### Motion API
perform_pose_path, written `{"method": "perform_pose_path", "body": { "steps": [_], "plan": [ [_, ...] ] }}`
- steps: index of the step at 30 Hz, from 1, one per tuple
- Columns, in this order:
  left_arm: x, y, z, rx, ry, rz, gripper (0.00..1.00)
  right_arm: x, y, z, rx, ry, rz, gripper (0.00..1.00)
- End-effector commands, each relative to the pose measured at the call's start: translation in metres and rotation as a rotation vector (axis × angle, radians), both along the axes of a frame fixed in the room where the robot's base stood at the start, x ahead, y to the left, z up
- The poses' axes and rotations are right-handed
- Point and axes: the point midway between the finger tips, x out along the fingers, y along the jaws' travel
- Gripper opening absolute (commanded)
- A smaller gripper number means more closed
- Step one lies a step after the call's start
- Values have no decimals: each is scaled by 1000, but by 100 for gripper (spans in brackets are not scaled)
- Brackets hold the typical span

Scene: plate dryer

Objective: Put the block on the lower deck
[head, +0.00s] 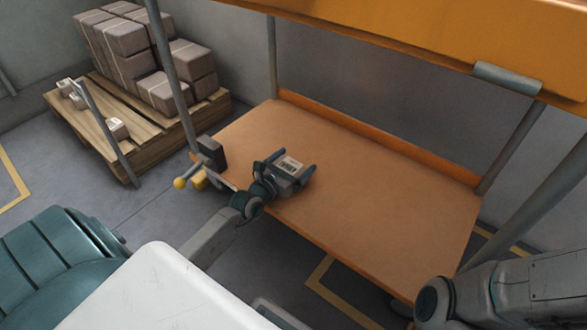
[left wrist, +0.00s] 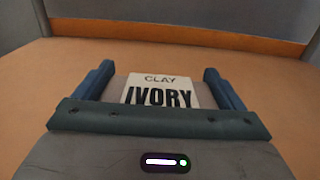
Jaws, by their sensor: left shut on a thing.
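The block (head: 291,164) is a small grey piece with a pale label on top. In the left wrist view the label of the block (left wrist: 158,90) reads "CLAY IVORY". My left gripper (head: 290,168) is shut on it, one blue-grey finger on each side. The block is over the near left part of the lower deck (head: 390,210), a brown board with an orange rim at the back. I cannot tell whether the block touches the board. The wrist view shows the deck (left wrist: 285,85) around the gripper. My right gripper is out of view.
The orange upper deck (head: 430,40) overhangs the back. Grey posts (head: 172,75) stand at the corners. A dark box with a yellow knob (head: 180,183) sits by the left post. A pallet (head: 95,120) of wrapped packages stands at the left. The rest of the lower deck is clear.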

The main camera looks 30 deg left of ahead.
Motion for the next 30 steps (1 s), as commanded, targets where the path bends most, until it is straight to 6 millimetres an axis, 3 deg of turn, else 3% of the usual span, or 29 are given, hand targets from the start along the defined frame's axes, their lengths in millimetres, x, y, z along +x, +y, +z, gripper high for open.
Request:
{"method": "perform_pose_path", "body": {
  "steps": [11, 12, 13, 23, 30],
  "plan": [
    [0, 0, -2, 0, -4, 0, 47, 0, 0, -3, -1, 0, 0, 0],
    [0, 0, -3, 0, -1, 0, 95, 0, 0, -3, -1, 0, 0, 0],
    [0, 0, -3, 0, -1, 0, 100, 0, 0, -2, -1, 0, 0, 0],
    [-2, 0, 2, 0, 0, 0, 100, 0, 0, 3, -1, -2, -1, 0],
    [-42, 3, 2, 2, 4, -1, 100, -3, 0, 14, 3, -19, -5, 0]
  ]
}}
